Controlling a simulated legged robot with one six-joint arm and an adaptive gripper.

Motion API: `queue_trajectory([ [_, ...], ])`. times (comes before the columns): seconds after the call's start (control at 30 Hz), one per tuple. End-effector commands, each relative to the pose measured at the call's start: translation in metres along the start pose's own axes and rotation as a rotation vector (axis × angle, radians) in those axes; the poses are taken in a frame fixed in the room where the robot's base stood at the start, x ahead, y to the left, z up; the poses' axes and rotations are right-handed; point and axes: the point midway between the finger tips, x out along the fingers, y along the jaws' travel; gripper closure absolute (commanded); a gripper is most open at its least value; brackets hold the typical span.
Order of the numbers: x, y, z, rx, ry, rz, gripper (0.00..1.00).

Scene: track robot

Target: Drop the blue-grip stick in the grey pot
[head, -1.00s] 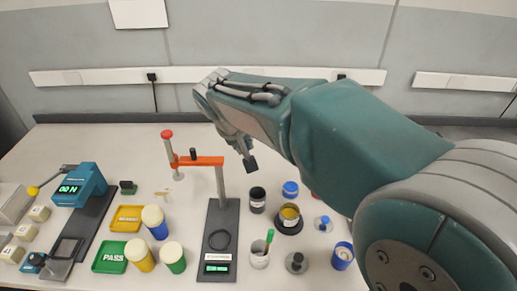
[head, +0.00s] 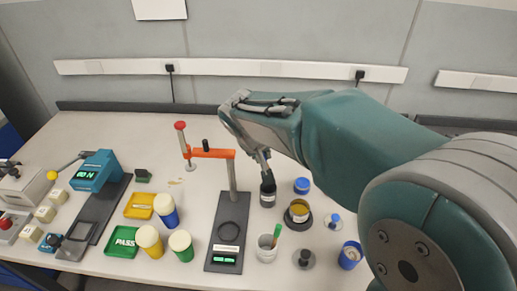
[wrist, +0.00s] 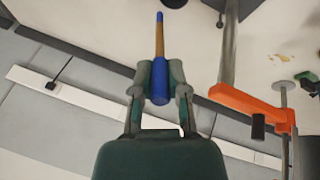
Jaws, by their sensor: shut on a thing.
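My gripper (wrist: 160,84) is shut on the blue-grip stick (wrist: 160,94). The stick has a thick blue grip, a brown shaft and a blue tip, and points away from my gripper.
The orange-armed stand (head: 211,153) is close left of my gripper. A pale pot (head: 266,252) holding a green stick stands in front. Trays and yellow, blue and green cups fill the left.

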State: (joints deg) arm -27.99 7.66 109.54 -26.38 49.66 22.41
Motion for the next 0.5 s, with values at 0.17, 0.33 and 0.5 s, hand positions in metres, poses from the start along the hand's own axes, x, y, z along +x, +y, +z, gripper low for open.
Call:
queue_trajectory([
  [0.17,0.012,-0.008,0.002,-0.003,-0.002,0.003,1.0],
  [0.33,0.022,-0.011,0.006,-0.003,-0.002,0.003,1.0],
  [0.5,0.033,-0.013,0.009,-0.003,-0.002,0.003,1.0],
])
